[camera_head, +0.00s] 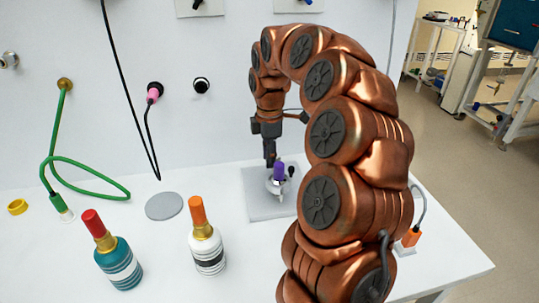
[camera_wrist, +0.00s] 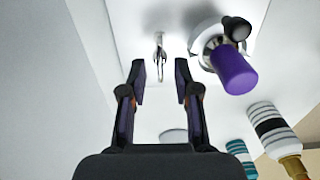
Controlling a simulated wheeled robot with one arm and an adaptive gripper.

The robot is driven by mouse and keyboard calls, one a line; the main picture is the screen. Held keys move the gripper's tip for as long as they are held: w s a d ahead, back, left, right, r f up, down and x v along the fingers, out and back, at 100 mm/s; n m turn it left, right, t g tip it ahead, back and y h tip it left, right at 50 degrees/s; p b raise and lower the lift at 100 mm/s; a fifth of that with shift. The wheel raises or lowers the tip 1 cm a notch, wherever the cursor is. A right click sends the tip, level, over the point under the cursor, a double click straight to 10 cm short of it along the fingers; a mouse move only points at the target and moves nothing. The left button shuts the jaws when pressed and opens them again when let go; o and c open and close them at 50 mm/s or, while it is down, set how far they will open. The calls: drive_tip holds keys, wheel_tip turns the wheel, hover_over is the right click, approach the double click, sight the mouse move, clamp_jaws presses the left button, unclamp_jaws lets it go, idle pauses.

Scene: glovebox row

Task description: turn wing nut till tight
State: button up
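My gripper (camera_wrist: 160,74) is open and empty, its two dark fingers apart in the wrist view. In the head view my gripper (camera_head: 270,160) points down over a grey plate (camera_head: 257,210) on the white bench. A small shiny metal piece (camera_wrist: 159,47) stands on the pale surface beyond the gap between the fingers, apart from them. It may be the wing nut, but its wings are not clear. To its right is a round metal fitting with a purple cylinder (camera_wrist: 234,70) and a black knob (camera_wrist: 237,29). The purple cylinder (camera_head: 279,170) shows beside my gripper in the head view.
An orange-capped bottle (camera_head: 207,248) and a red-capped bottle (camera_head: 117,262) stand at the bench front left. An orange plug (camera_head: 411,238) is right of my arm.

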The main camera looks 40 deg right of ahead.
clamp_jaws()
idle(0.3)
